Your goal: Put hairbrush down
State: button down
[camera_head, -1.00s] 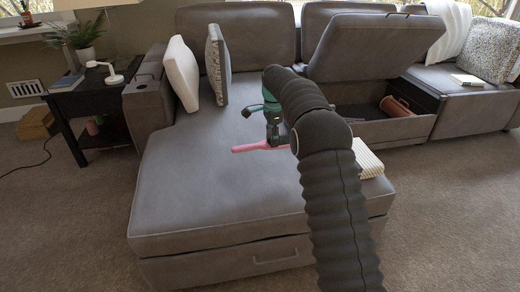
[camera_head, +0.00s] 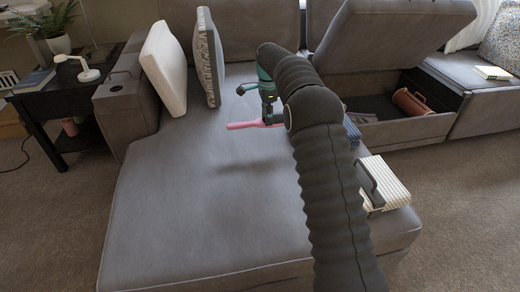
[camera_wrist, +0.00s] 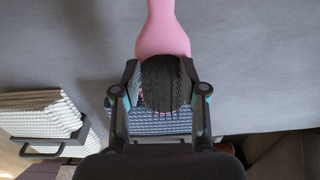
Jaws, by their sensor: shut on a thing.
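The pink hairbrush (camera_head: 250,125) is held level above the grey chaise seat of the sofa (camera_head: 190,215). Its handle points left in the head view. My gripper (camera_head: 270,119) is shut on the brush's head. In the wrist view my gripper (camera_wrist: 160,88) has one finger on each side of the black bristles, and the pink handle (camera_wrist: 162,30) runs to the top edge. A shadow lies on the seat below, so the brush looks apart from the cushion. My arm hides part of the seat's right side.
A striped box with a dark handle (camera_head: 386,182) sits at the seat's right edge. A blue patterned thing (camera_head: 351,131) is partly behind my arm. Two pillows (camera_head: 165,68) lean at the left. An open storage seat (camera_head: 390,130) is at the back right. The seat's middle and front are clear.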

jog(key=shift+d+f, duration=0.1)
jog(key=shift+f, duration=3.9)
jog(key=shift+f, duration=0.1)
jog(key=c, duration=0.6)
grip_release()
jog(key=shift+c, duration=0.2)
